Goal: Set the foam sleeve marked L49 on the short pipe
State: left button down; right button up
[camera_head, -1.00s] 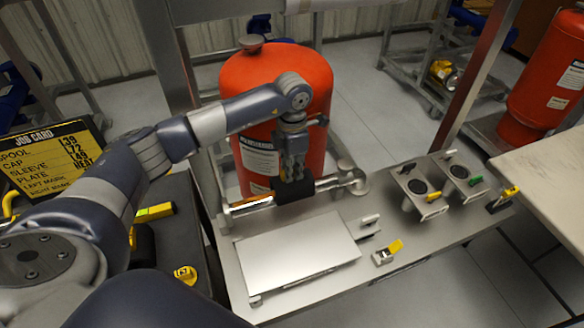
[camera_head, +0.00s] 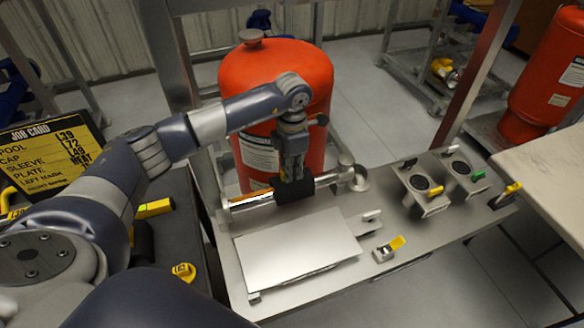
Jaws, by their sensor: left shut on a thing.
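My left gripper (camera_head: 292,175) points down from above and is shut on a black foam sleeve (camera_head: 294,189). The sleeve lies across the middle of the short pipe (camera_head: 252,202), a bright metal pipe near the back edge of the metal bench. From here I cannot tell whether it is fully pressed around the pipe. The fingers hide part of the sleeve, and no L49 mark can be read on it. The job card (camera_head: 45,155) at left lists SLEEVE and L49. My right gripper is not in view.
A flat metal plate (camera_head: 298,252) lies in front of the pipe. A yellow-handled clamp (camera_head: 386,250) and two round-socket brackets (camera_head: 420,183) stand to the right. A red tank (camera_head: 275,85) rises close behind the pipe. A dark cart top (camera_head: 180,235) is at left.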

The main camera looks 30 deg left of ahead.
pick_arm(q)
jog(key=shift+f, duration=0.1)
jog(key=shift+f+b, duration=0.6)
jog(key=shift+b, duration=0.05)
dwell(0.4)
jog(key=shift+f+b, duration=0.3)
jog(key=shift+b, duration=0.05)
jog(key=c, duration=1.5)
grip_release()
jog(key=shift+c, duration=0.7)
jog(key=shift+r, duration=0.15)
